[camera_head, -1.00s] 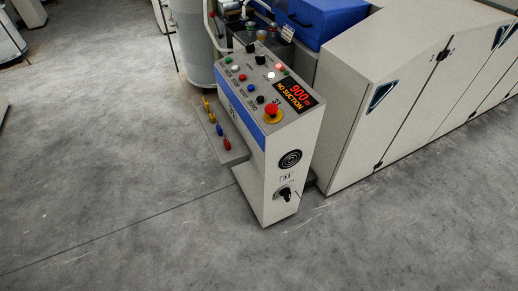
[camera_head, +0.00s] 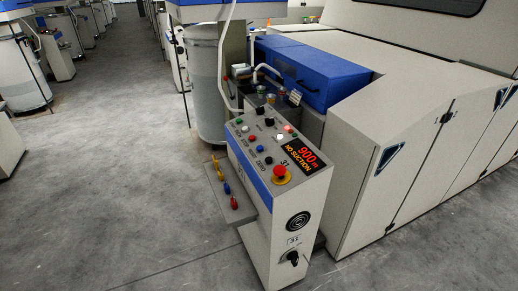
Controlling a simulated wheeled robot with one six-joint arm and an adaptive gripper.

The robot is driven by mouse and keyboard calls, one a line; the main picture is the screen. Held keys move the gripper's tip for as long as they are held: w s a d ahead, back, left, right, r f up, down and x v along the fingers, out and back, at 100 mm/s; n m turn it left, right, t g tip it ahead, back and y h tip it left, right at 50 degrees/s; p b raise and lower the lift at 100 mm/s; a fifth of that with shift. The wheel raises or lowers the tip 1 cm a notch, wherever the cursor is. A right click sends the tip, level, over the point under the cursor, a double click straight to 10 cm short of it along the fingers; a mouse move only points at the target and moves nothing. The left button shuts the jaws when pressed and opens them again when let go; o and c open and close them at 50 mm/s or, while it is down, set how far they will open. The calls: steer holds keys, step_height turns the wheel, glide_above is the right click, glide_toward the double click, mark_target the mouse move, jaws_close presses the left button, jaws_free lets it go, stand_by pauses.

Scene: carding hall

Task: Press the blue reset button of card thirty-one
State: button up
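The control console (camera_head: 272,205) of card thirty-one stands in the middle of the view, with "31" on its top panel and on a label on its front. The small blue button (camera_head: 262,149) is in the left row of its sloped panel, between a red button (camera_head: 253,138) and a black one (camera_head: 268,160). A large red mushroom button (camera_head: 280,172) on a yellow base sits near the front. The lit display (camera_head: 305,157) reads "900 m" and "NO SUCTION". My gripper is not in view.
A side shelf (camera_head: 229,206) on the console's left holds yellow, blue and red items. The beige machine cabinet (camera_head: 385,150) is close on the right. A grey can (camera_head: 207,80) stands behind. The floor to the left is open.

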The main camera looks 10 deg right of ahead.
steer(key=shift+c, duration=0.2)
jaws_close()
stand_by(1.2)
